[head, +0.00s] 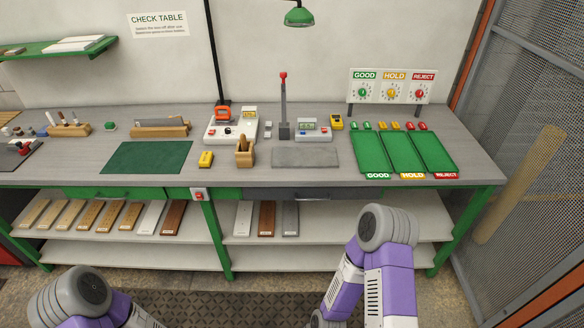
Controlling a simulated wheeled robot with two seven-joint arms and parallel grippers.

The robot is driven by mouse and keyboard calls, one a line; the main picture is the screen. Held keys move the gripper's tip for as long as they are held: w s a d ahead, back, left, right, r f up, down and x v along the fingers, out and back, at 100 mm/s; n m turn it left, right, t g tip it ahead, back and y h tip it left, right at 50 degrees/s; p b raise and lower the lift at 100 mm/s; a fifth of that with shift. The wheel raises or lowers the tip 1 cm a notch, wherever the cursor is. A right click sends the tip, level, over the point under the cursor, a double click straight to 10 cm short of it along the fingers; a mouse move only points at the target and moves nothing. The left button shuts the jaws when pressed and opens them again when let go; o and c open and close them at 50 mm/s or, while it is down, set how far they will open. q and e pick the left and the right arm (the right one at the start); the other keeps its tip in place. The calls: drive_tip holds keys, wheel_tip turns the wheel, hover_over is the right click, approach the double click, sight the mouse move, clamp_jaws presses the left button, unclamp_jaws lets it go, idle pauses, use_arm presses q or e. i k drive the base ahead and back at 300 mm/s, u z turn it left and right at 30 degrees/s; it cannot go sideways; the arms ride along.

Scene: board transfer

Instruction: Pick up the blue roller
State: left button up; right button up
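No blue roller can be made out for certain. A small bluish piece (42,131) stands at the far left of the workbench, beside a wooden block with several upright tools. It is too small to tell whether it is a roller. Parts of my two purple and grey arms show at the bottom of the head view, one at the lower left and one right of centre. Neither gripper shows in the picture.
The grey workbench (320,178) holds a green mat (147,157), a wooden tool block (69,130), a grey plate (305,157) and green sorting trays (404,152) at the right. Boards lie on the shelf (330,228) below. A mesh fence (530,120) stands at the right.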

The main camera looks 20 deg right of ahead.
sight(243, 142)
drive_tip(key=u, duration=0.2)
drive_tip(key=k, duration=0.35)
drive_tip(key=z, duration=0.9)
drive_tip(key=i, duration=1.45)
drive_tip(key=u, duration=0.75)
